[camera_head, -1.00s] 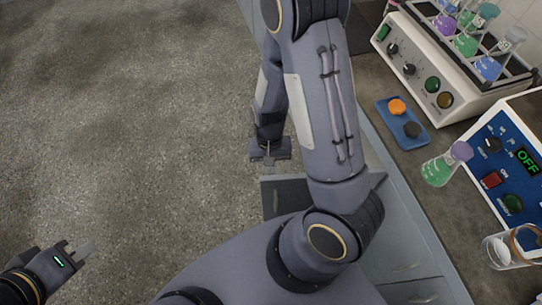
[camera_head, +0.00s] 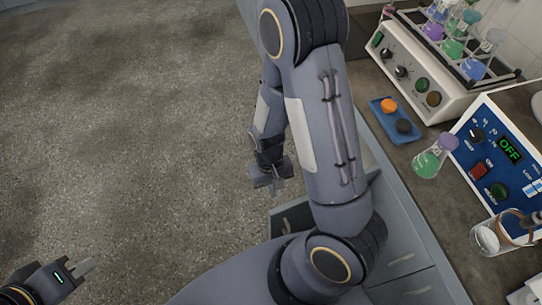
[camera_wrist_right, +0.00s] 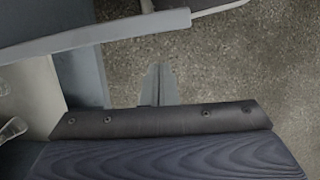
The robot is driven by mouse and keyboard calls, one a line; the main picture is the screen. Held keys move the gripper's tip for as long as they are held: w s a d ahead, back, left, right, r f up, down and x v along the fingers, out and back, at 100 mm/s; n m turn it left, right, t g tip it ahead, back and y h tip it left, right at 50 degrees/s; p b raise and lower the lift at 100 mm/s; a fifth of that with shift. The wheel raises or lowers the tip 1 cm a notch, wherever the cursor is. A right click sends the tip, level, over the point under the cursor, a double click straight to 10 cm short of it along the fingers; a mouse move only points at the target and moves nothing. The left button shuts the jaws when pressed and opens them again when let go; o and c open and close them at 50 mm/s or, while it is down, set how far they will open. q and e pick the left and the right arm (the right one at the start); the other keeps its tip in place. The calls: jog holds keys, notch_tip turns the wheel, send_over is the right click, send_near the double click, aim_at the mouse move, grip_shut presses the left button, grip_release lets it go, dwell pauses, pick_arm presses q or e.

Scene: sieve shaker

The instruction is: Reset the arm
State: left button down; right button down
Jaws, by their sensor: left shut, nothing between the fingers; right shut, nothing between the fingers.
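My left gripper (camera_head: 82,267) is at the lower left of the head view, over the bare floor. Its fingers are together and empty. My right arm comes down the middle of the head view, and my right gripper (camera_head: 276,187) hangs beside the bench cabinet, over the floor. In the right wrist view its fingers (camera_wrist_right: 158,82) are shut together with nothing between them. Neither gripper touches any object that I can see.
The bench at right holds a rack of coloured flasks (camera_head: 457,38), a knobbed instrument (camera_head: 408,65), a blue tray (camera_head: 397,121), a green flask (camera_head: 428,161), a blue control box (camera_head: 509,151) reading OFF and a beaker (camera_head: 487,239). A drawer (camera_head: 289,217) juts out near my right gripper.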

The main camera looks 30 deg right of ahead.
jog(key=p+v, duration=0.1)
jog(key=v, duration=0.6)
jog(key=shift+w+r, duration=0.15)
jog(key=shift+r, duration=0.15)
